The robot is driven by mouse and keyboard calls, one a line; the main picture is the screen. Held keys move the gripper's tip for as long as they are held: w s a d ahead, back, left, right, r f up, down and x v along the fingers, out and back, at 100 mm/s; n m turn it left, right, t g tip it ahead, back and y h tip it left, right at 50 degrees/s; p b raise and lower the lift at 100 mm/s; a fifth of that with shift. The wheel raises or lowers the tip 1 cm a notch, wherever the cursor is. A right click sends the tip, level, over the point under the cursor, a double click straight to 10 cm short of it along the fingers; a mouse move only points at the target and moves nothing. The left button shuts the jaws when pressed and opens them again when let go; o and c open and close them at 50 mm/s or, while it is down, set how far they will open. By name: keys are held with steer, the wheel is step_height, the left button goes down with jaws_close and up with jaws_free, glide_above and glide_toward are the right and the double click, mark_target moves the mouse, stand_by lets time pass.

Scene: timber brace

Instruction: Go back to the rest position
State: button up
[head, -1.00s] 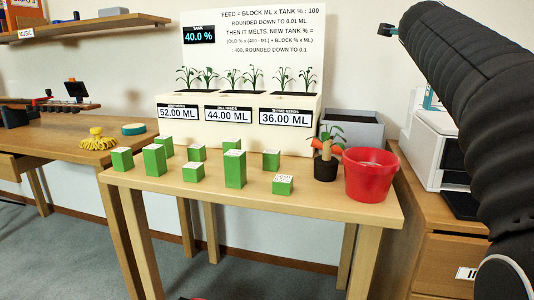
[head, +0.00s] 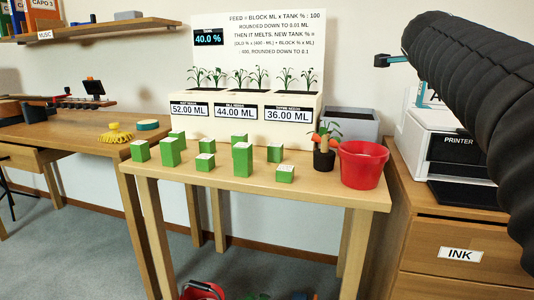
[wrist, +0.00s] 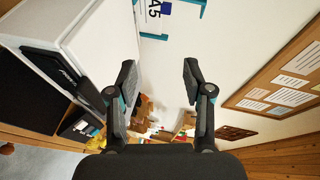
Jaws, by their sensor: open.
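My gripper (wrist: 157,85) is open and empty in the wrist view, its two dark fingers held apart in the air. In the head view my arm reaches in from the right, raised above the printer; only a small tip of the gripper (head: 389,61) shows at its end. Several green blocks (head: 242,158) stand on the wooden table (head: 330,190), well apart from the gripper. A red bucket (head: 362,168) stands at the table's right end.
A planter box with seedlings and labels (head: 240,115) stands at the table's back, with a rule board (head: 270,40) behind it. A small potted plant (head: 324,158) is beside the bucket. A white printer (head: 440,145) sits on the drawer cabinet (head: 425,240) at right. Grey floor shows at lower left.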

steer(key=s+a+f+n+g+y+p, duration=0.2)
steer(key=s+a+f+n+y, duration=0.1)
steer(key=s+a+f+n, duration=0.3)
steer(key=s+a+f+n+g+y+p, duration=0.2)
steer(key=s+a+f+n, duration=0.5)
steer(key=s+f, duration=0.6)
steer(key=s+a+f+n+g+y+p, duration=0.3)
steer(key=s+a+f+n, duration=0.4)
steer(key=s+f+n, duration=0.3)
step_height(320, 180, down, 3)
steer(key=shift+s+f+n+y+p, duration=0.1)
steer(key=shift+s+n+y+p, duration=0.1)
steer(key=shift+n+y+p, duration=0.3)
steer(key=shift+a, duration=0.1)
